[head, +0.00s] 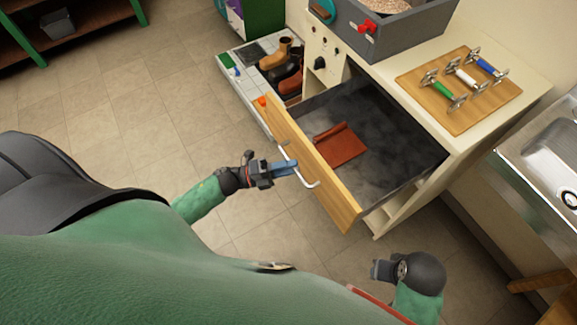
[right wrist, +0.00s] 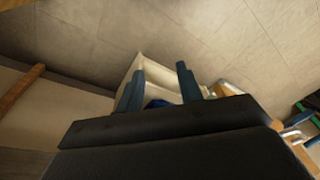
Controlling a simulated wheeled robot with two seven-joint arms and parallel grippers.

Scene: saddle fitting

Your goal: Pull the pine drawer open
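The pine drawer (head: 335,195) stands pulled well out of the cream cabinet, its dark grey inside in view. A pale bar handle (head: 311,183) runs along its front. My left gripper (head: 290,168) is at the handle, its blue fingers closed together across the bar's middle. The fingers hide that part of the bar. My right gripper (head: 381,270) is low at the lower right, away from the drawer. In the right wrist view its two fingers (right wrist: 160,88) stand apart with nothing gripped between them.
A red-brown flat piece (head: 340,146) lies in the drawer. On the cabinet top are a wooden board (head: 452,112) with coloured-handled tools and a grey bin (head: 400,32). Boots (head: 284,70) stand on a tray left of the drawer. A sink (head: 550,150) is at right. Floor before the drawer is clear.

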